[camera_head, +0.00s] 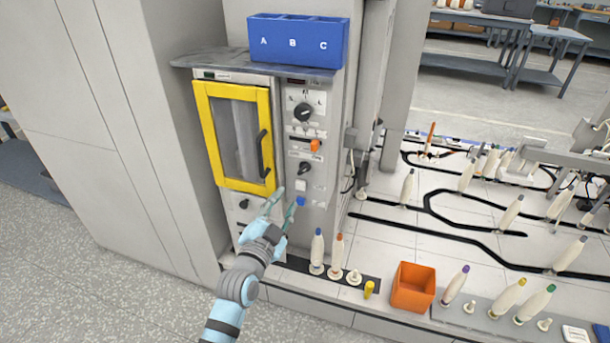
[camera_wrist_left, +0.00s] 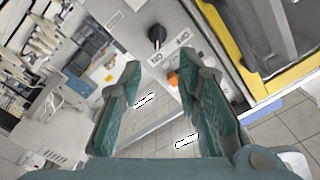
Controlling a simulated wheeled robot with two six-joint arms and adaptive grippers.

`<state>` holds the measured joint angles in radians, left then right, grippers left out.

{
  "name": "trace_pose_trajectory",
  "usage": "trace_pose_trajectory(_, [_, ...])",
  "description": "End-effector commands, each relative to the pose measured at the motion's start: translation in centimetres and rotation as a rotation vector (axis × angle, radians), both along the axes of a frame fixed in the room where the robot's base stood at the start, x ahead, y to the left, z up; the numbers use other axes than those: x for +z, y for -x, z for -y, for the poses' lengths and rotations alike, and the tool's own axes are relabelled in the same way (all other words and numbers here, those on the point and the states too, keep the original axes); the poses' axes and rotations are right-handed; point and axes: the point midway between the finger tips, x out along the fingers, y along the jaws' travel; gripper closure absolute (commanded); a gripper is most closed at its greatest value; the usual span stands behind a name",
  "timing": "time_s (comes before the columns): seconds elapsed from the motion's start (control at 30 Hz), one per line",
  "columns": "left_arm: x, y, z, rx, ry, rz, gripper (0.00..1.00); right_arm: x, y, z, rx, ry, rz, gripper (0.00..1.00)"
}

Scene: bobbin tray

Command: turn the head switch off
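The grey control panel (camera_head: 318,187) stands right of the yellow-framed door. A black rotary switch (camera_head: 304,168) sits on it below an orange knob (camera_head: 315,145). In the left wrist view a black switch (camera_wrist_left: 156,36) has ON and OFF lettering beside it, with an orange knob (camera_wrist_left: 172,78) near it. I cannot tell for certain which knob is the head switch. My left gripper (camera_head: 284,202) is open and empty in front of the lower panel. In the left wrist view its fingers (camera_wrist_left: 159,62) are spread, apart from the switch. My right gripper is not in view.
The yellow door (camera_head: 202,137) has a dark handle beside the panel. A blue A-B-C bin (camera_head: 297,42) sits on top. Bobbins and an orange box (camera_head: 413,288) stand right.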

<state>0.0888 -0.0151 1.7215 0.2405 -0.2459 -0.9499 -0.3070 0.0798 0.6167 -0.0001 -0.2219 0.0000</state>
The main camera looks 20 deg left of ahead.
Motion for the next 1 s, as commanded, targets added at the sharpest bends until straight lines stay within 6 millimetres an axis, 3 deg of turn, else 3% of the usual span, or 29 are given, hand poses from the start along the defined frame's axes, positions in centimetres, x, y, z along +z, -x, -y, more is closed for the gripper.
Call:
trace_pose_trajectory(0.2, [-0.2,-6.5,0.6,-0.003,0.001,0.001,0.69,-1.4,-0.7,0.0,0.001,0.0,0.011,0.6])
trace_pose_trajectory(0.4, [-0.2,-10.8,1.0,-0.005,0.002,0.0,0.69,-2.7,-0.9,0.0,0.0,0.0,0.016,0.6])
trace_pose_trajectory(0.53, [-0.1,-11.8,1.0,-0.004,0.003,-0.002,0.69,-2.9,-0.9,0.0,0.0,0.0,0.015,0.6])
trace_pose_trajectory(0.8, [0.0,-12.0,1.1,-0.005,0.003,-0.002,0.69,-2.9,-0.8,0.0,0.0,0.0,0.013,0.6])
trace_pose_trajectory(1.0, [0.0,-12.0,1.1,-0.006,0.003,-0.001,1.0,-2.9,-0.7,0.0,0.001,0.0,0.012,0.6])
